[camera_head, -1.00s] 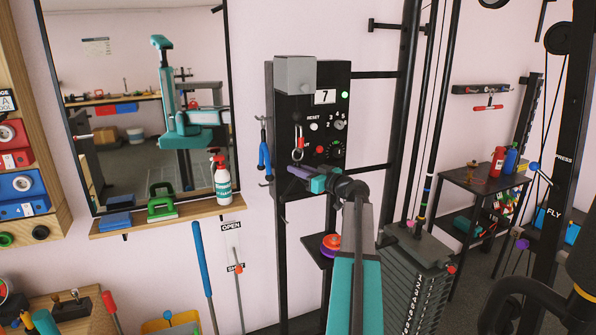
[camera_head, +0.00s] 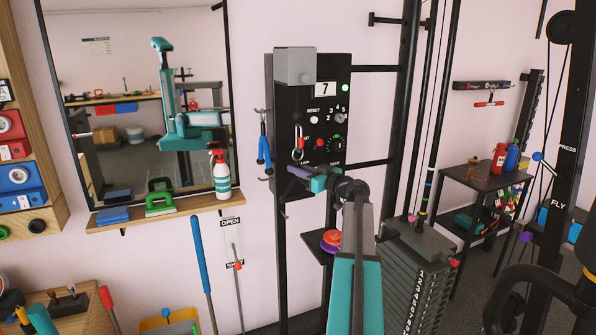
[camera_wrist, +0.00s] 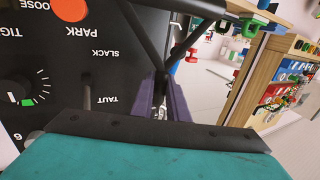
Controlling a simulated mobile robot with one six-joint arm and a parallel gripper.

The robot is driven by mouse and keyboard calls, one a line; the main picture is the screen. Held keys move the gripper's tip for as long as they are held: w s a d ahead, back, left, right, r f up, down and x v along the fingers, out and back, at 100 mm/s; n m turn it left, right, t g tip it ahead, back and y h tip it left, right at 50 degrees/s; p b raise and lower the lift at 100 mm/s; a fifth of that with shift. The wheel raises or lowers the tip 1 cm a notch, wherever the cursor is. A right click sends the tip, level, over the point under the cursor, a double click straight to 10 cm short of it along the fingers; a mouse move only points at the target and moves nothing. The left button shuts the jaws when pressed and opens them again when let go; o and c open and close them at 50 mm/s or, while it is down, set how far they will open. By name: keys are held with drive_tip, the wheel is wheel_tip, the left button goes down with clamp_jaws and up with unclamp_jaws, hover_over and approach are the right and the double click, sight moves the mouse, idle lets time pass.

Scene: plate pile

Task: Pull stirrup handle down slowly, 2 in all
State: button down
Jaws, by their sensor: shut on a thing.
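My gripper (camera_head: 298,174) is in front of the black panel, below a hanging red and silver clip (camera_head: 298,148). In the wrist view its two purple fingers (camera_wrist: 162,100) are close together and shut on a dark thing, which I take to be the stirrup handle (camera_wrist: 159,86). Dark bars run in a V shape down to the fingers there.
The black panel (camera_head: 284,90) has a display reading 7, buttons and knobs. A weight stack (camera_head: 420,280) stands right of my arm, with upright posts behind. A blue-handled thing (camera_head: 263,150) hangs at the panel's left. A small shelf (camera_head: 170,211) is under the mirror.

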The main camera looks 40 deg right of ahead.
drive_tip(key=shift+f+b, duration=1.1)
drive_tip(key=shift+f, duration=0.1)
drive_tip(key=shift+f+b, duration=1.15)
drive_tip(key=shift+b, duration=0.25)
drive_tip(key=shift+f+b, duration=0.8)
drive_tip(key=shift+b, duration=0.15)
drive_tip(key=shift+r, duration=2.65)
